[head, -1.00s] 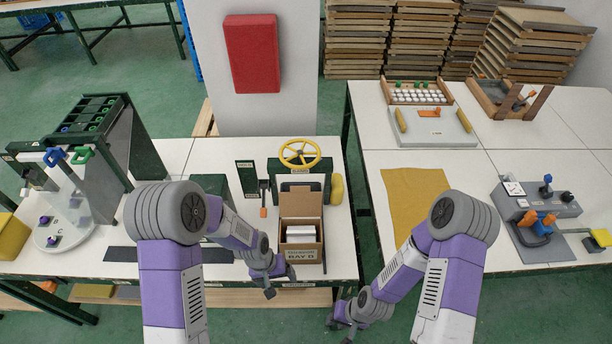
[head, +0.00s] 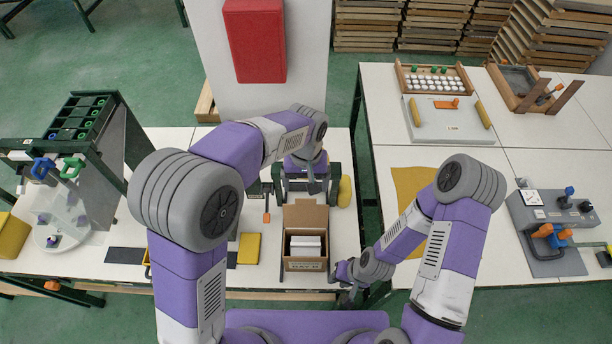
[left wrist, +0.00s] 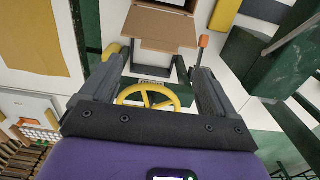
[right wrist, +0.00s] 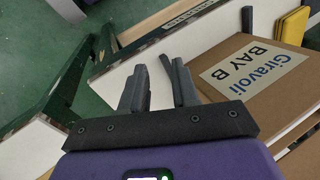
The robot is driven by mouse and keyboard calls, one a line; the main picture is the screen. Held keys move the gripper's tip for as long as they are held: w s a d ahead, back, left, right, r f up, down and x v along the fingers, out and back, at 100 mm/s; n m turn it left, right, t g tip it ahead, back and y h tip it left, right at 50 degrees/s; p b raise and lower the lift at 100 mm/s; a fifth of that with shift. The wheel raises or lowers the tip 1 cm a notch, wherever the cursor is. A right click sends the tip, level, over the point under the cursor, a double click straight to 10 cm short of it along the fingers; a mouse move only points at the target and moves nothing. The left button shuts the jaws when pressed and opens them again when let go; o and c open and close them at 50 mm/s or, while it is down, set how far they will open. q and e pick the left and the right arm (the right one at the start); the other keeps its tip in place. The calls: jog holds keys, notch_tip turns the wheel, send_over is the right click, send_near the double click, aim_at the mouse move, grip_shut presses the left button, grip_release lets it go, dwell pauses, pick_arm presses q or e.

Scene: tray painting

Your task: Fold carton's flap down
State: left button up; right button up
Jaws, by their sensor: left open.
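The open brown carton (head: 305,264) stands near the front edge of the left table, with white items (head: 305,245) inside. Its back flap (head: 306,216) is raised at the far side; the flap also shows in the left wrist view (left wrist: 158,32). My left gripper (head: 313,186) is behind the carton, open and empty. In the left wrist view its fingers (left wrist: 153,75) are spread, with the flap beyond them. My right gripper (head: 340,272) is low beside the carton's front right corner. In the right wrist view its fingers (right wrist: 157,65) are slightly apart and empty, near the labelled carton face (right wrist: 255,65).
A yellow handwheel (left wrist: 150,96) shows between my left fingers. An orange-tipped lever (head: 266,217) and a yellow block (head: 249,249) stand left of the carton. A gap separates this table from the right table with the mustard cloth (head: 412,190).

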aim_at(306, 200)
pick_arm(q)
notch_tip(306, 200, down, 8)
jog(key=shift+w+r, duration=0.1)
jog(key=shift+r, duration=0.1)
dwell(0.3)
jog(key=c, duration=1.5)
jog(key=shift+d+b, duration=0.1)
jog(key=shift+b, duration=0.25)
